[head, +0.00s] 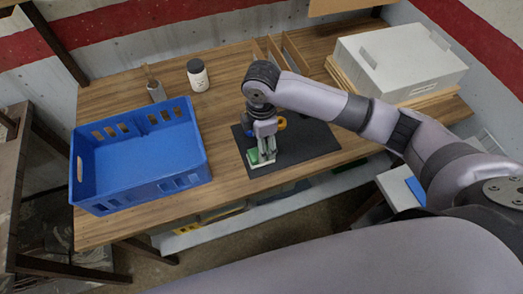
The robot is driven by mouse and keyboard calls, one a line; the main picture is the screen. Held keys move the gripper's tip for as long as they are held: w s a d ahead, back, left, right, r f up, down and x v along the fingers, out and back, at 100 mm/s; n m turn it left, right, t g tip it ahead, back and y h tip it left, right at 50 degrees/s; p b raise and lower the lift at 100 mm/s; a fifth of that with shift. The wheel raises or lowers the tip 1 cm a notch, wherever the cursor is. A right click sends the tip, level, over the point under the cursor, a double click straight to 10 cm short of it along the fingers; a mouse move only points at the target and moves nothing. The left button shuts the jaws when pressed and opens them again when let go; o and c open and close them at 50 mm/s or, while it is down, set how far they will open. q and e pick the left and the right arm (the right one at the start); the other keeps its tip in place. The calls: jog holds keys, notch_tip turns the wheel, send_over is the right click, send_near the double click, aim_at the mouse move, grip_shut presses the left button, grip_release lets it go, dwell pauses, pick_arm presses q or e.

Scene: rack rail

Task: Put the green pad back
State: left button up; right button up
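The green pad (254,158) shows at the front left part of a dark mat (310,143) on the wooden table, with a pale layer along its lower edge. My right gripper (263,153) points down at the pad, and its fingers overlap the pad in the picture. They hide part of it, so I cannot tell whether they grip it or only stand over it. My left gripper is not in view.
A blue crate (139,198) stands at the left of the table. A white jar (198,76) and a small grey holder (156,91) stand behind it. Wooden dividers (296,54) and a light grey box (402,62) are at the back right. A yellow-orange ring (282,123) lies near the gripper.

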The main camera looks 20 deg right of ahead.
notch_tip(320, 180, up, 6)
jog(key=shift+r+b, duration=0.2)
jog(key=shift+b, duration=0.25)
